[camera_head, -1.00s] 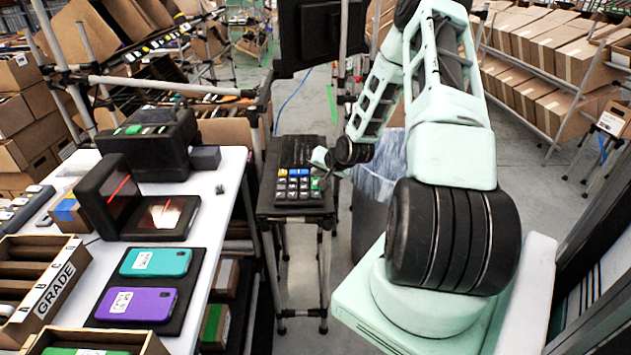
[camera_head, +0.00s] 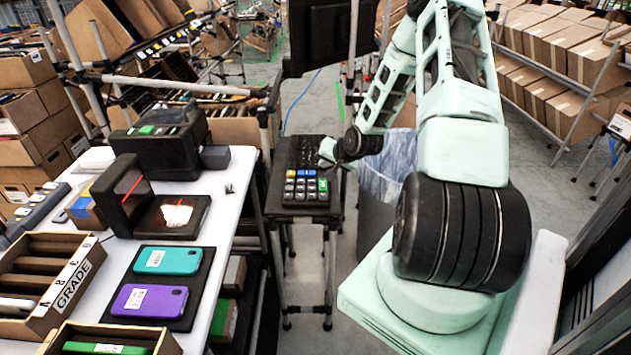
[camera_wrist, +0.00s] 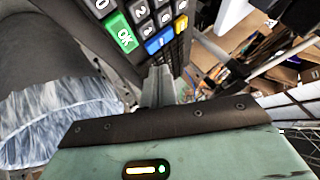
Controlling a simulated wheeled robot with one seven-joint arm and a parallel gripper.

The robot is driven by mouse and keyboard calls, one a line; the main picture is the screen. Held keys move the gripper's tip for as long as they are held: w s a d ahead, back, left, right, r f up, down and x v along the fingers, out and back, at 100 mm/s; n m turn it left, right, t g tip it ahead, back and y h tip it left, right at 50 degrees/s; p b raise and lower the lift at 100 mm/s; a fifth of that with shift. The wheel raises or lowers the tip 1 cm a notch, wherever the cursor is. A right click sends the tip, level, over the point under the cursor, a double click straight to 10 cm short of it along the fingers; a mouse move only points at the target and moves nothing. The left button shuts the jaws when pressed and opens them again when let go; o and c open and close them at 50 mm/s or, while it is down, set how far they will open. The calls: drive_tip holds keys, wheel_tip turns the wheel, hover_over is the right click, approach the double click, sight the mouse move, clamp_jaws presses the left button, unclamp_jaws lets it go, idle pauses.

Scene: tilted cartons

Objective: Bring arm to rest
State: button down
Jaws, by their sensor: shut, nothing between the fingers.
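My arm (camera_head: 462,140) reaches from its base at the right toward the keypad stand. My gripper (camera_wrist: 160,88) shows in the wrist view with its fingers together and nothing between them. In the head view its end is small, close to the right side of the keypad (camera_head: 305,188). The keypad has grey, blue, yellow and green keys.
A white table (camera_head: 228,200) at left holds a teal phone (camera_head: 175,261) and a purple phone (camera_head: 150,300) on a dark mat, a scanner and a grade tray (camera_head: 75,285). A lined bin (camera_head: 385,180) stands right of the keypad. Carton racks (camera_head: 560,80) stand at right.

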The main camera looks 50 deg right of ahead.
idle(0.3)
drive_tip(key=w+a+r+n+g+y, duration=0.1)
drive_tip(key=w+a+r+n, duration=0.15)
drive_tip(key=a, duration=0.55)
drive_tip(key=w+a+r+n+g+y, duration=0.1)
drive_tip(key=w+a+r+n+y, duration=0.15)
drive_tip(key=a, duration=0.55)
drive_tip(key=s+a+r+n+g, duration=0.1)
drive_tip(key=s+a+r+n, duration=0.15)
drive_tip(key=a, duration=0.55)
drive_tip(key=s+a+r+n+g, duration=0.2)
drive_tip(key=a+r+n, duration=0.15)
drive_tip(key=a, duration=0.45)
drive_tip(key=s+a+r+n+g, duration=0.2)
drive_tip(key=s+a+r+n, duration=0.25)
drive_tip(key=s+a, duration=0.7)
drive_tip(key=s+a+r+n+g, duration=0.1)
drive_tip(key=s+a+r+n, duration=0.1)
drive_tip(key=s, duration=0.5)
drive_tip(key=s+a+r+n+g, duration=0.1)
drive_tip(key=s+a+r+n, duration=0.1)
drive_tip(key=s+a, duration=0.2)
drive_tip(key=s, duration=0.3)
drive_tip(key=shift+s+r+h, duration=0.2)
drive_tip(key=shift+h, duration=0.15)
